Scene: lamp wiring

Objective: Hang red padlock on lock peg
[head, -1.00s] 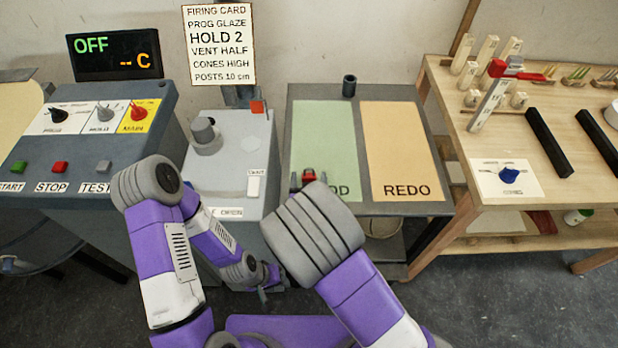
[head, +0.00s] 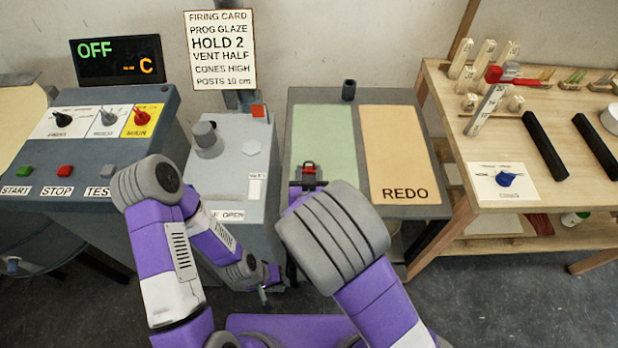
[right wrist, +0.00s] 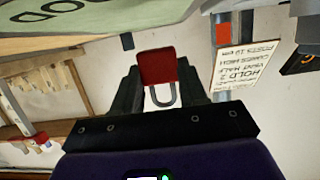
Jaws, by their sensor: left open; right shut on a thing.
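The red padlock (head: 309,170) is in my right gripper (head: 308,184), over the near part of the green panel in the head view. In the right wrist view the padlock (right wrist: 157,67) sits between the two dark fingers of my right gripper (right wrist: 156,80). Its grey shackle loop points toward the palm. My left gripper (head: 268,288) is open and empty, low in front of the grey kiln, well away from the padlock. I cannot make out the lock peg for certain in either view.
The grey kiln (head: 228,160) with knob and labels stands left of the table with the green panel (head: 322,135) and REDO panel (head: 393,140). A dark upright cylinder (head: 349,88) stands at that table's back. The control console (head: 100,150) is further left, a wooden bench (head: 450,125) right.

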